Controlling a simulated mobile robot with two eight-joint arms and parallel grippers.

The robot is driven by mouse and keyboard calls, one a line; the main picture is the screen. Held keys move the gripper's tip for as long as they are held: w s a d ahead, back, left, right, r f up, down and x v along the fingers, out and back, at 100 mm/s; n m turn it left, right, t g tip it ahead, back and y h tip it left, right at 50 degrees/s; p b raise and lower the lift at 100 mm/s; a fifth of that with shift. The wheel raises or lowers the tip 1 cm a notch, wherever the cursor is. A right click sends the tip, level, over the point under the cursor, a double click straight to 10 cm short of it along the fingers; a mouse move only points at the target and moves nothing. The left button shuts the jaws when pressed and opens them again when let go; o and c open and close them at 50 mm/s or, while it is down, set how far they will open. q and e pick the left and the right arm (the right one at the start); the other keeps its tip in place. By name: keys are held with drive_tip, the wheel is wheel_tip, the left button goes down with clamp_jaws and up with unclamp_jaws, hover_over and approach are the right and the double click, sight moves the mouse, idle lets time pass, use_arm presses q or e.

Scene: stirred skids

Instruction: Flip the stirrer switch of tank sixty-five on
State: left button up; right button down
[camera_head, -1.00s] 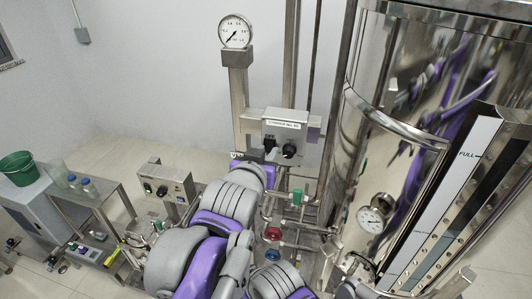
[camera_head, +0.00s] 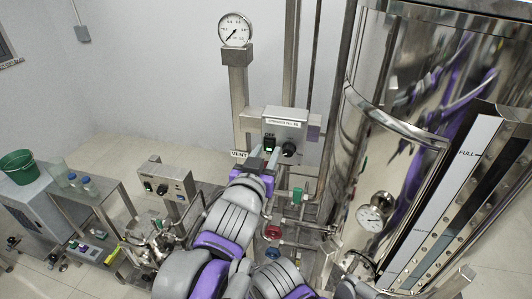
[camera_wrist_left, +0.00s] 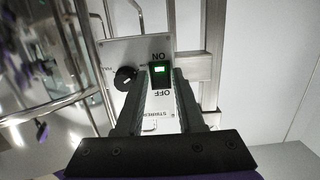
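The stirrer box (camera_head: 284,124) is a grey metal box on a post left of the shiny tank (camera_head: 420,75). Its label is too small to read surely. Its rocker switch (camera_head: 269,146) glows green; the wrist view shows the lit switch (camera_wrist_left: 160,72) between an ON and an OFF mark, upside down there, with the lamp toward ON. A black knob (camera_head: 289,149) sits beside it. My left gripper (camera_head: 264,160) is just below and in front of the switch. In the wrist view its fingers (camera_wrist_left: 161,85) are apart with nothing held; contact cannot be told. My right gripper is not in view.
A pressure gauge (camera_head: 235,30) stands on a post at the upper left. A second control box (camera_head: 165,183) is at the lower left. Pipes with a green valve handle (camera_head: 297,194) and a red one (camera_head: 273,232) are close to my arm.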

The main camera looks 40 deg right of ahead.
use_arm(q)
drive_tip(key=v, duration=1)
drive_tip(key=shift+s+a, duration=0.15)
drive_tip(key=shift+a, duration=0.2)
